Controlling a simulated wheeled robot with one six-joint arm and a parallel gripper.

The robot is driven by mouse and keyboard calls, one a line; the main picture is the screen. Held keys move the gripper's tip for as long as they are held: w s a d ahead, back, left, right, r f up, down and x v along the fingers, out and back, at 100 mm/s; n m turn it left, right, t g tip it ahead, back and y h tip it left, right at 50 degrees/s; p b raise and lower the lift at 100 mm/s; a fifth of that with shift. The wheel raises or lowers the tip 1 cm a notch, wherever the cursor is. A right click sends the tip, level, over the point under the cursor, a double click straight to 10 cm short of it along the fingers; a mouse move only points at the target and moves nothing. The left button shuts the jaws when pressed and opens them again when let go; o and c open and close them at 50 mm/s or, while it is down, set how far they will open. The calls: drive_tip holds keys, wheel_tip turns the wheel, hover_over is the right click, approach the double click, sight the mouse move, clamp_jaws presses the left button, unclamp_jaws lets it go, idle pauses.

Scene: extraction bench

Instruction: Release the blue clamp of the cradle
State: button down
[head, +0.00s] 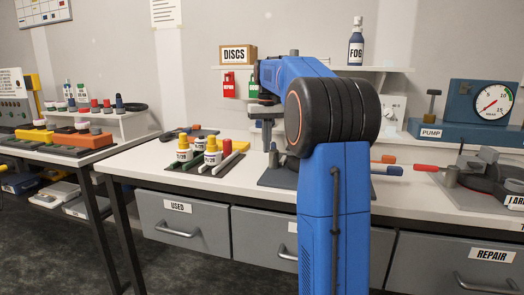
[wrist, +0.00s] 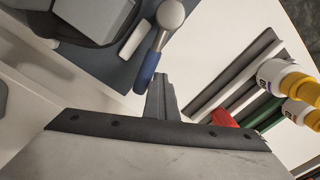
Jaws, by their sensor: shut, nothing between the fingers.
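In the wrist view a lever with a blue grip (wrist: 147,72) and a round metal head (wrist: 170,14) lies over a dark blue-grey base plate (wrist: 112,62). This looks like the blue clamp. My gripper (wrist: 160,82) is shut and empty, its fingertips close to the end of the blue grip; I cannot tell whether they touch. In the head view my gripper (head: 267,143) is above the left part of the dark cradle base (head: 275,178). My arm hides most of the cradle. A blue handle (head: 388,171) shows right of my arm; I cannot tell whether it is the same lever.
A second fixture with a red handle (head: 426,168) and the pump (head: 470,105) are to the right. A shelf (head: 396,69) runs behind.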

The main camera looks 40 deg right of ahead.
drive_tip(key=shift+s+d+r, duration=0.15)
drive_tip(key=shift+d+r, duration=0.25)
drive_tip(key=shift+r, duration=0.4)
drive_tip(key=r, duration=0.1)
drive_tip(key=s+r, duration=0.1)
drive_tip(key=r, duration=0.1)
drive_tip(key=shift+r, duration=0.3)
drive_tip(key=shift+w+a+r, duration=0.1)
drive_tip(key=shift+a+r, duration=0.1)
drive_tip(key=shift+r, duration=0.5)
drive_tip(key=shift+w+a+r, duration=0.1)
drive_tip(key=shift+a+r, duration=0.1)
drive_tip(key=shift+r, duration=0.5)
drive_tip(key=shift+a, duration=0.1)
drive_tip(key=s+a+f+n+t, duration=0.1)
drive_tip(key=s+a+f, duration=0.3)
drive_tip(key=s+a, duration=0.4)
drive_tip(key=s+a+f+n+t, duration=0.1)
drive_tip(key=s+a+f, duration=0.4)
drive_tip(key=s+a, duration=0.3)
drive_tip(key=s+a+f+n+t, duration=0.1)
drive_tip(key=s+a+f, duration=0.4)
drive_tip(key=s+f, duration=0.3)
drive_tip(key=s+a+f+n+t, duration=0.1)
drive_tip(key=s+a+f, duration=0.4)
drive_tip(key=s+f, duration=0.4)
wheel_tip(320, 180, down, 3)
drive_tip(key=shift+a+r+t, duration=0.1)
drive_tip(key=shift+a+t, duration=0.2)
drive_tip(key=shift+t, duration=0.1)
